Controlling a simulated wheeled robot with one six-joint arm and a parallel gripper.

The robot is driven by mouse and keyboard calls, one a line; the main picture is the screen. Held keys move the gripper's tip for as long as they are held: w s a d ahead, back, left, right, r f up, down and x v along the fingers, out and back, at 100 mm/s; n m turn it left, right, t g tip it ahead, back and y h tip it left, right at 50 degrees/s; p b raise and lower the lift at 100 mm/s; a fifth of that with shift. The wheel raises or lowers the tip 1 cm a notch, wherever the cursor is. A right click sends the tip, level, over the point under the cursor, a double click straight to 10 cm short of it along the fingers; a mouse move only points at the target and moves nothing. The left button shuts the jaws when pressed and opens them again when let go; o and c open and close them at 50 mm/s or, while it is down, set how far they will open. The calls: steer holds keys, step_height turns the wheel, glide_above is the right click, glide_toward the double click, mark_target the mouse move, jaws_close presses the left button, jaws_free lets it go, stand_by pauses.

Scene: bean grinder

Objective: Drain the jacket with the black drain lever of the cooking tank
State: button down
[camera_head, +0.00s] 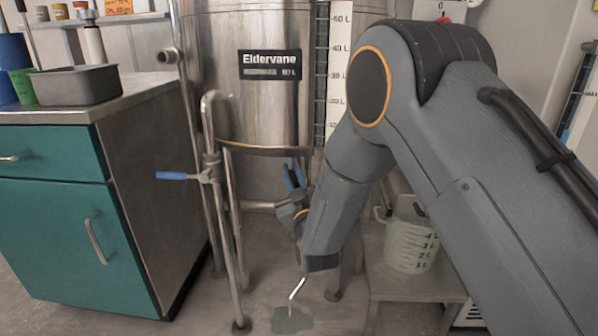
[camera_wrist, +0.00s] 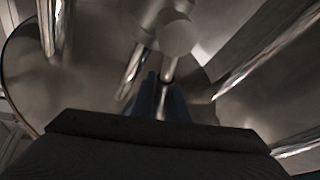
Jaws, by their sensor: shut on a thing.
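The steel cooking tank (camera_head: 262,110), labelled Eldervane, stands on legs at the centre of the head view. My gripper (camera_head: 295,175) has blue fingers and is under the tank's bottom edge, pointing up. In the wrist view, my gripper's fingers (camera_wrist: 165,100) are close together beneath the tank's underside (camera_wrist: 75,90), at the pipes. They are shut on the black drain lever, which the fingers and my arm hide.
A blue-handled valve (camera_head: 173,176) is on the pipe left of the tank. A teal cabinet (camera_head: 55,235) stands at the left. A measuring jug (camera_head: 410,245) sits on a low steel stand (camera_head: 400,283) at the right, close to my arm. Tank legs surround my gripper.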

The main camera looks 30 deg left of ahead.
mark_target(296, 185)
steer(key=c, duration=1.7)
jaws_free()
steer(key=shift+s, duration=0.1)
steer(key=shift+c, duration=0.2)
steer(key=shift+f, duration=0.1)
steer(key=shift+p+v, duration=1.2)
steer(key=shift+v, duration=2.65)
